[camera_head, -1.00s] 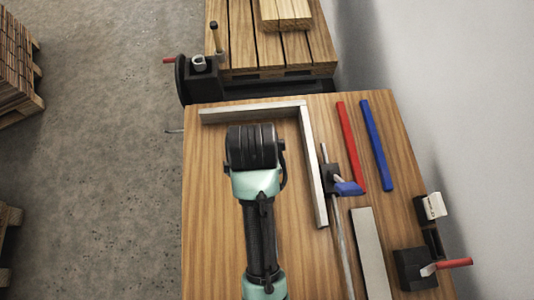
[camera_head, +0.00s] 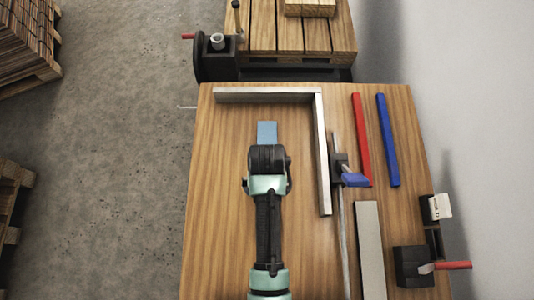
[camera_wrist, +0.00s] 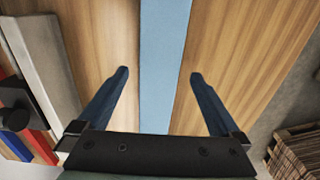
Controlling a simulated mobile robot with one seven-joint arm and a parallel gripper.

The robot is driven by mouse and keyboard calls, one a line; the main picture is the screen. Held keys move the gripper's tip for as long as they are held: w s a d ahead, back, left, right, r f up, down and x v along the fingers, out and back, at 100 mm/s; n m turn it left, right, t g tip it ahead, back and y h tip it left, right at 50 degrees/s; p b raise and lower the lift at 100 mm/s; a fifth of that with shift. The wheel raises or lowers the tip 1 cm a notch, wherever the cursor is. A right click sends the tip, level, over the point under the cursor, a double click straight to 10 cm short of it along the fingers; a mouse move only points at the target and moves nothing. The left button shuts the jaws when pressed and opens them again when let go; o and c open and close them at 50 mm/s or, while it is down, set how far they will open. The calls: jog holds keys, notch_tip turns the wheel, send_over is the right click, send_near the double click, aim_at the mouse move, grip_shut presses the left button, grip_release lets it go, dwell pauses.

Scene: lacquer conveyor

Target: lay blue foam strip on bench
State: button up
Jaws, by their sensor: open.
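The light blue foam strip (camera_head: 267,132) lies on the wooden bench (camera_head: 225,200). In the head view its far end shows beyond my gripper (camera_head: 268,158), and my arm hides the rest. In the wrist view the strip (camera_wrist: 164,45) runs lengthwise between the spread fingers of my gripper (camera_wrist: 159,73). The gripper is open, with bare wood showing between the strip and each finger. The fingers appear clear of it, and their height above the bench is hard to tell.
An L-shaped metal square (camera_head: 322,150) bounds the far and right sides. Beyond it lie a clamp with a blue handle (camera_head: 354,180), a red bar (camera_head: 361,140), a blue bar (camera_head: 388,140) and a flat grey bar (camera_head: 369,250). Bench left of my arm is clear.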

jog(key=shift+w+f, duration=0.1)
jog(key=shift+f, duration=1.3)
jog(key=shift+c, duration=0.3)
jog(key=c, duration=1.4)
jog(key=shift+o, duration=0.2)
notch_tip(320, 180, up, 18)
jog(key=p, duration=0.7)
jog(key=w+f+b, duration=0.4)
jog(key=f+b, duration=0.1)
jog(key=b, duration=0.2)
jog(key=shift+w+f, duration=0.15)
jog(key=shift+f, duration=0.1)
